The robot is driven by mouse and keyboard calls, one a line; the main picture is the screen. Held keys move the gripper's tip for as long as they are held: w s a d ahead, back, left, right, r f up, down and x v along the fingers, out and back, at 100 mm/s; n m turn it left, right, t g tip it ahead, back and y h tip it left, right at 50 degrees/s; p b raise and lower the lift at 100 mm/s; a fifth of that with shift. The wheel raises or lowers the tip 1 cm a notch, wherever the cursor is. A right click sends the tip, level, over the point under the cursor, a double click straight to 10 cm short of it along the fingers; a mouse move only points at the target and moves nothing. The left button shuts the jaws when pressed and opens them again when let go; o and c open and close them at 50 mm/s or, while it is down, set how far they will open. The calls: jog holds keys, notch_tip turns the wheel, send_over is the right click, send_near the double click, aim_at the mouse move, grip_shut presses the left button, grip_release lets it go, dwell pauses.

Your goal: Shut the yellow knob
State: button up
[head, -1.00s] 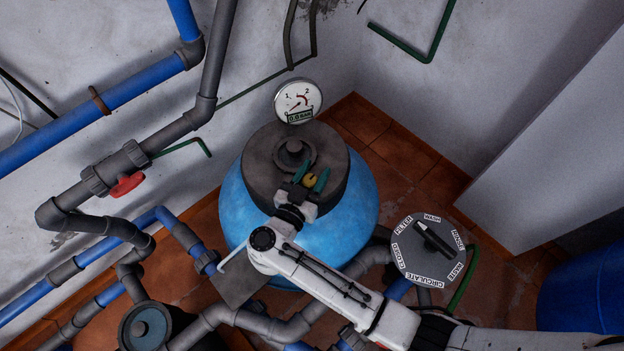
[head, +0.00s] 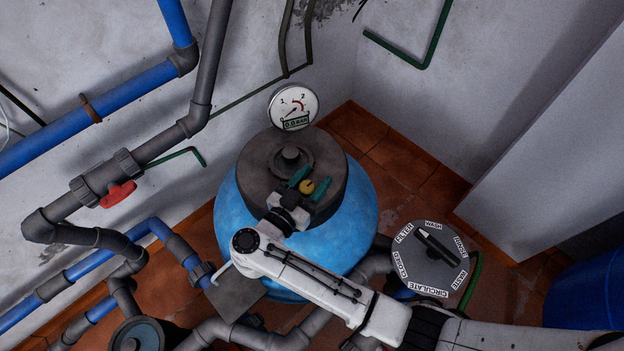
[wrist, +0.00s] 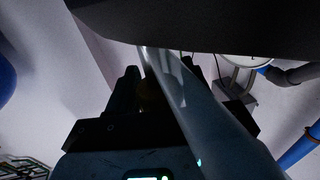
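The small yellow knob (head: 306,186) shows in the head view in front of the dark grey lid (head: 331,171) of the blue tank (head: 228,208). My gripper (head: 309,182) is at the knob, with its two teal fingers on either side of it. The fingers stand apart, and a small gap shows between the knob and the right finger. In the wrist view the knob (wrist: 147,92) is only a dim yellowish patch between dark finger shapes. The part the knob is mounted on is hidden, and contact with the fingers cannot be told.
A pressure gauge (head: 293,106) stands just behind the lid. A grey selector dial (head: 436,270) is to the right of my arm. A red valve handle (head: 118,194) and grey and blue pipes are at the left. A pale panel (head: 540,140) stands at the right.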

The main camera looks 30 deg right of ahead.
jog(key=shift+o, duration=0.9)
jog(key=b+v, duration=0.1)
jog(key=v, duration=1)
